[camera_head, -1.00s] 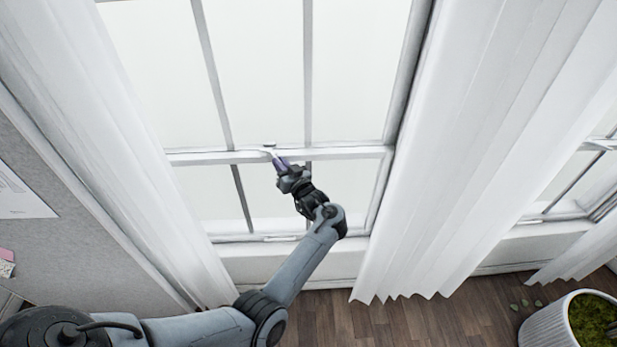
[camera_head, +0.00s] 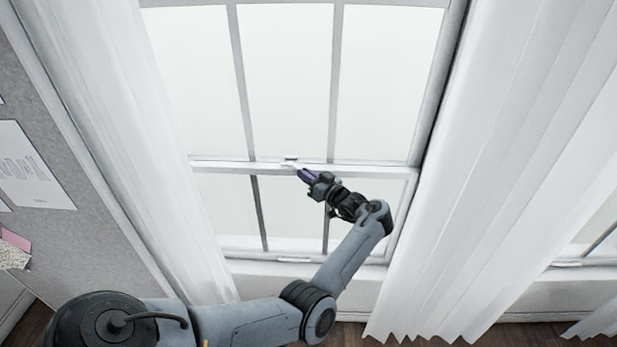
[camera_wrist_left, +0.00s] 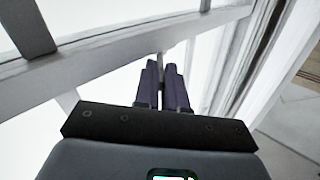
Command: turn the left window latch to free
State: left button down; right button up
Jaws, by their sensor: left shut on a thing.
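The left window latch (camera_head: 289,162) is a small pale fitting on the middle rail of the sash window, in the head view. My left gripper (camera_head: 300,171) reaches it from the lower right, with its dark purple fingers at the latch's lever. The fingers are shut on the lever. In the left wrist view, the two fingers (camera_wrist_left: 162,84) are close together, with a thin grey piece between their tips. The fingers hide most of the lever, so its exact angle is hard to tell. My right gripper is not in view.
White curtains hang left (camera_head: 130,150) and right (camera_head: 500,160) of the window. The window's middle rail (camera_head: 375,170) runs behind the gripper. A grey board (camera_head: 60,110) with papers is at the left. The sill (camera_head: 350,285) below is clear.

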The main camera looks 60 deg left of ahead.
pick_arm(q)
jog(key=c, duration=1.5)
grip_release()
jog(key=shift+c, duration=0.2)
jog(key=shift+o, duration=0.3)
jog(key=shift+a+r, duration=0.1)
jog(key=shift+a, duration=0.05)
jog(key=v, duration=1.1)
jog(key=shift+b, duration=0.4)
jog(key=shift+a, duration=0.1)
